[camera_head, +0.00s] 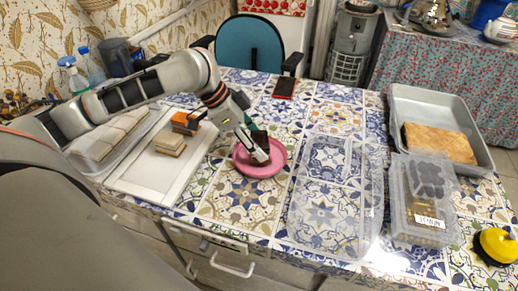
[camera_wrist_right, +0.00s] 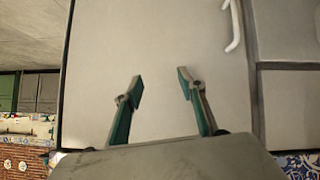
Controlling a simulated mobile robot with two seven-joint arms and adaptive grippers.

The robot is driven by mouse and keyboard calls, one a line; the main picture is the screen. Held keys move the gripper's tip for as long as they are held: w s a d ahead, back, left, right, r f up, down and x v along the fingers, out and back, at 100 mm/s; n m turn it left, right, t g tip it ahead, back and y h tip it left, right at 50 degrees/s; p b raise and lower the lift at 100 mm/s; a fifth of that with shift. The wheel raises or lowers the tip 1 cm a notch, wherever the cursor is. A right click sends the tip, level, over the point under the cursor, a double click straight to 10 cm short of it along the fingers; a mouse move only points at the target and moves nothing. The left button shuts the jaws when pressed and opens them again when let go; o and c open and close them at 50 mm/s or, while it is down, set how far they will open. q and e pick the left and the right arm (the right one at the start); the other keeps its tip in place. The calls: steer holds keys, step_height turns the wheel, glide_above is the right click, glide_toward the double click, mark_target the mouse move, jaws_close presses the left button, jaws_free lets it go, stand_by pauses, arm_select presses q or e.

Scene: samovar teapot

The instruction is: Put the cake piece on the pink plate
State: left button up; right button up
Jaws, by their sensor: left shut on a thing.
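The pink plate (camera_head: 272,168) lies on the patterned tablecloth near the middle of the table in the head view. The gripper partly hides the cake piece, and I cannot tell whether the piece touches the plate. My right gripper (camera_wrist_right: 160,85) shows only in the right wrist view; its two fingers are apart with nothing between them, in front of a pale cabinet front.
A clear plastic lid (camera_head: 334,215), a clear box (camera_head: 420,215) and a grey pan (camera_head: 405,100) with a pastry (camera_head: 438,143) stand to the right. A phone (camera_head: 284,88) lies behind.

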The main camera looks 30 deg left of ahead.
arm_select(q)
step_height(320, 180, down, 2)
steer(key=shift+f, duration=0.15)
steer(key=shift+f+b, duration=0.25)
steer(key=shift+b, duration=0.05)
steer(key=shift+r, duration=0.2)
steer(key=shift+f, duration=0.1)
arm_select(e)
steer(key=shift+w+r, duration=0.2)
steer(key=shift+w, duration=0.1)
arm_select(q)
steer(key=o, duration=1.2)
steer(key=shift+o, duration=0.2)
arm_select(e)
steer(key=shift+s+f, duration=0.15)
steer(key=shift+f, duration=0.15)
steer(key=shift+f, duration=0.1)
